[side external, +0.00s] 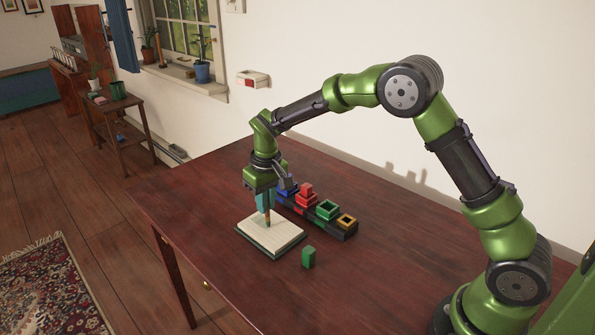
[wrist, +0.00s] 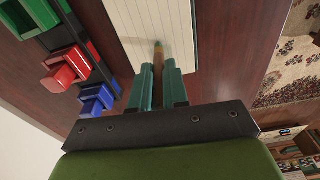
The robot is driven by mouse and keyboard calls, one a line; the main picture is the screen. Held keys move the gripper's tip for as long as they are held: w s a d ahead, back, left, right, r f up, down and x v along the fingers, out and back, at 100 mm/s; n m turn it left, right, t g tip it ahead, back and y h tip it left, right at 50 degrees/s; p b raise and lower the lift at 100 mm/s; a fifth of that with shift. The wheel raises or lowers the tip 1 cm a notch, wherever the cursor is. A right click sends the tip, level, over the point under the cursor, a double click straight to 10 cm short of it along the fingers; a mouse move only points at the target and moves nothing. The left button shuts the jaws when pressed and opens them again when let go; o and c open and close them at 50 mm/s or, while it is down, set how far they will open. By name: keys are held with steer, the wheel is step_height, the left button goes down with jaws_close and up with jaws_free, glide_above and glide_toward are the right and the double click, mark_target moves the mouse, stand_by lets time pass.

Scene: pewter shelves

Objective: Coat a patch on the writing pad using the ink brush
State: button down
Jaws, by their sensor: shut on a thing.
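The ink brush (side external: 268,219) is held point-down between the teal fingers of my gripper (side external: 265,202). In the wrist view the brush (wrist: 158,56) shows between the fingertips (wrist: 158,78), with its brown shaft and dark greenish tip over the page. The writing pad (side external: 258,237) lies open-faced on the table under the brush, with a pale, lined page and dark edge. The pad also fills the top middle of the wrist view (wrist: 150,18). The tip is at or just above the page; I cannot tell if it touches. The visible page looks plain.
A dark rack behind the pad holds blue (side external: 287,188), red (side external: 305,194), green (side external: 327,209) and yellow (side external: 347,220) containers. A green block (side external: 308,258) stands right of the pad. The table (side external: 390,270) is clear in front and to the right.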

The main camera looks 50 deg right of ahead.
steer(key=shift+w, duration=3.2)
step_height(320, 180, up, 8)
steer(key=shift+s, duration=0.15)
steer(key=shift+f, duration=0.1)
steer(key=shift+f, duration=3.5)
steer(key=shift+s+f, duration=0.15)
steer(key=shift+f, duration=0.15)
steer(key=shift+s+f, duration=0.1)
steer(key=shift+s, duration=3)
steer(key=shift+w+d, duration=0.1)
steer(key=shift+w, duration=3.25)
step_height(320, 180, up, 8)
